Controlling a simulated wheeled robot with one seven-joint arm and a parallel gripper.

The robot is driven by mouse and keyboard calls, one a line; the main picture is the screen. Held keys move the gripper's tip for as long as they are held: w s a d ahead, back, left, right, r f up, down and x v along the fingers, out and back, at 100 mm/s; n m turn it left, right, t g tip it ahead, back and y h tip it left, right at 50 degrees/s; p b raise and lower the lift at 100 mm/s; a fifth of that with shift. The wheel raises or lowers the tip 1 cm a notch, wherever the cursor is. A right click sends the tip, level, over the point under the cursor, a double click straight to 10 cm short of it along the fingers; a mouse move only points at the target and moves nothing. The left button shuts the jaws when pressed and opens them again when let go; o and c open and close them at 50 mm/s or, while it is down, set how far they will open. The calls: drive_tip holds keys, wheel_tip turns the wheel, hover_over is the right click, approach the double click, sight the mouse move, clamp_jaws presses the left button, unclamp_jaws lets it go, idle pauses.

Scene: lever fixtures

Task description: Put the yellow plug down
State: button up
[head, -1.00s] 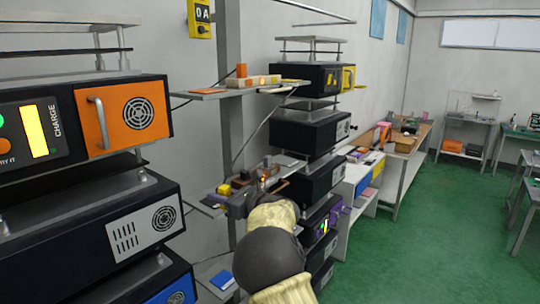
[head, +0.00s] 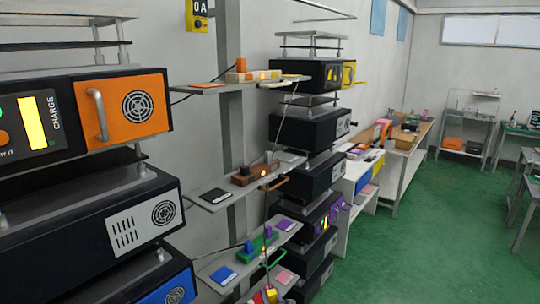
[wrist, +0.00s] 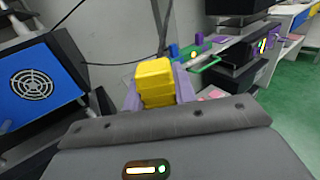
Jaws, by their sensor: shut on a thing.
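The yellow plug (wrist: 155,84) is a stack-like yellow block, upright in the wrist view. My gripper (wrist: 158,92) is shut on it, with a pale lilac finger on each side. What lies directly below the plug is hidden by the gripper body.
A lower shelf holds a green fixture (head: 258,242) with blue and purple plugs and pads; the green fixture also shows in the wrist view (wrist: 196,60). Red and yellow pieces (head: 268,296) show at the bottom edge. Black machine racks (head: 305,130) stand close by.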

drive_tip(key=s+d+f+m+h, duration=0.2)
drive_tip(key=s+d+h, duration=0.1)
drive_tip(key=s+d, duration=0.3)
drive_tip(key=s+d+f+m+t+h, duration=0.1)
drive_tip(key=s+d+f+m+h, duration=0.1)
drive_tip(key=s+d, duration=0.4)
drive_tip(key=d+h, duration=0.1)
drive_tip(key=d, duration=0.2)
drive_tip(key=shift+d+f+b, duration=0.15)
drive_tip(key=shift+f+b, duration=0.15)
